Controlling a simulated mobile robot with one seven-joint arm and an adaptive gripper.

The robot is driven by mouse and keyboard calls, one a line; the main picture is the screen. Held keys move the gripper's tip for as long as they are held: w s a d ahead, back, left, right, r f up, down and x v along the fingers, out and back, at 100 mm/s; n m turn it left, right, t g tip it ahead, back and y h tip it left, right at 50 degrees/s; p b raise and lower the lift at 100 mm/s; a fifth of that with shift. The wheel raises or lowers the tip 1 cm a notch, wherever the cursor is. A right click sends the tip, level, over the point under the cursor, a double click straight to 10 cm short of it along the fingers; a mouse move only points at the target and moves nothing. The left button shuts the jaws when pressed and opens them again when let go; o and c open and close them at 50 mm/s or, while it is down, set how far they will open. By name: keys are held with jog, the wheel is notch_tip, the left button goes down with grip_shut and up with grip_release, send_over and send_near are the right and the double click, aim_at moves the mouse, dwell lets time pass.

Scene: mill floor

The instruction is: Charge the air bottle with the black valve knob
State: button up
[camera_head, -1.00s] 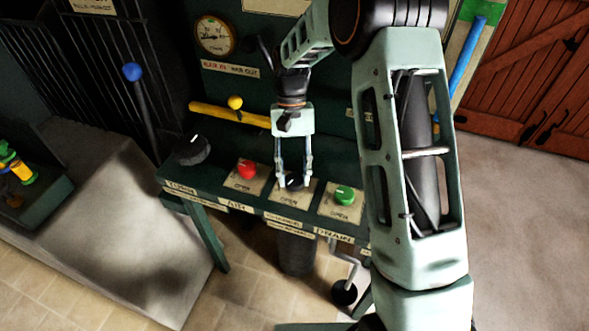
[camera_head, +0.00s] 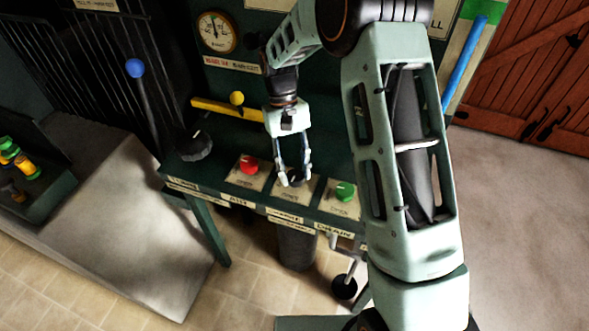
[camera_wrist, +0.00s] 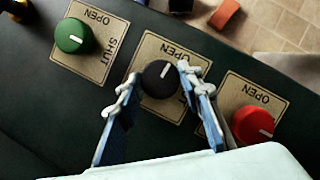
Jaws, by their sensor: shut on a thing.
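The black valve knob (camera_wrist: 159,79) sits on a tan OPEN/SHUT plate in the middle of three valves. Its white mark points up and slightly right in the wrist view, between the plate's words. My gripper (camera_head: 293,179) is shut on this knob, one finger on each side; the knob is mostly hidden in the head view. The red knob (camera_head: 249,164) is left and the green knob (camera_head: 345,191) right of it in the head view. A dark air bottle (camera_head: 297,247) stands below the bench. The round gauge (camera_head: 217,32) on the panel has its needle near upright.
A large dark knob (camera_head: 195,145) sits at the bench's left end. A yellow bar with a ball (camera_head: 237,98) is on the panel behind, and a blue-topped lever (camera_head: 135,68) stands left. A crank handle (camera_head: 344,287) hangs under the bench. Floor at right is clear.

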jog(key=o, duration=1.2)
jog(key=shift+c, duration=0.2)
jog(key=v, duration=1.2)
